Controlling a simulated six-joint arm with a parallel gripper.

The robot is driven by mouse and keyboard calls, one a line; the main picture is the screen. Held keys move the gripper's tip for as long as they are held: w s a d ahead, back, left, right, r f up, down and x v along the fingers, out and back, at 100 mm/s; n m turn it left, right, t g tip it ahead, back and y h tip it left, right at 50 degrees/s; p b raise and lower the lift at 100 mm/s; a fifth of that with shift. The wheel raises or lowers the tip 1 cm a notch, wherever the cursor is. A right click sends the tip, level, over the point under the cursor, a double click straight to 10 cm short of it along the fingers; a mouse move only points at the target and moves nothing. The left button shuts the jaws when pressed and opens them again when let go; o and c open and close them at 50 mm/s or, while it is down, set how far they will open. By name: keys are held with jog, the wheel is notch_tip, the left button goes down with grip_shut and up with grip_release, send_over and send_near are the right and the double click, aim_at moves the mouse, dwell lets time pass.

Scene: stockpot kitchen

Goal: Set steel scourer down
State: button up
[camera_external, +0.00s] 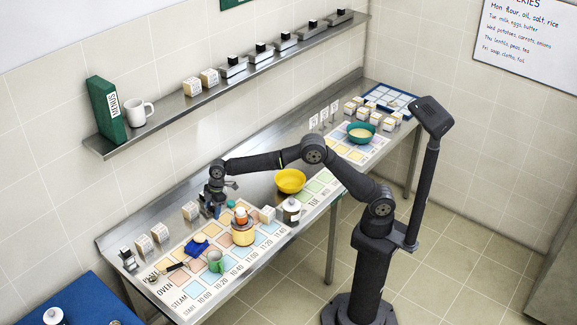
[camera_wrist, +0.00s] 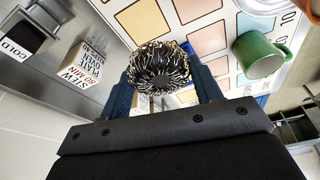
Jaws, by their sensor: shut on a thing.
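The steel scourer (camera_wrist: 158,68), a round tangle of shiny wire, is between the two dark blue fingers of my gripper (camera_wrist: 163,84) in the wrist view. The gripper is shut on it. In the external view my gripper (camera_external: 211,208) points down near the back edge of the printed mat (camera_external: 176,252); I cannot make out the scourer there. In the wrist view the mat with coloured squares (camera_wrist: 140,22) is behind the scourer. I cannot tell whether the scourer touches the surface below.
A green mug (camera_wrist: 262,56) stands on the mat. A labelled white block (camera_wrist: 88,66) stands on the steel counter. A yellow bowl (camera_external: 290,180) is farther right.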

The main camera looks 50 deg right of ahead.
jog(key=s+a, duration=0.4)
jog(key=a, duration=0.1)
jog(key=s+a, duration=0.5)
jog(key=a, duration=0.1)
jog(key=s+a, duration=0.5)
jog(key=a, duration=0.1)
jog(key=shift+s+a, duration=0.15)
send_near(203, 293)
jog(key=shift+w+a+f, duration=0.45)
jog(key=shift+a+f, duration=0.05)
jog(key=shift+f, duration=0.2)
jog(key=shift+s+a+f, duration=0.25)
jog(key=shift+s+a, duration=0.05)
jog(key=shift+a, duration=0.05)
jog(key=shift+f, duration=2)
jog(key=shift+f, duration=0.1)
jog(key=o, duration=0.9)
jog(key=shift+o, duration=0.2)
jog(key=v, duration=1.2)
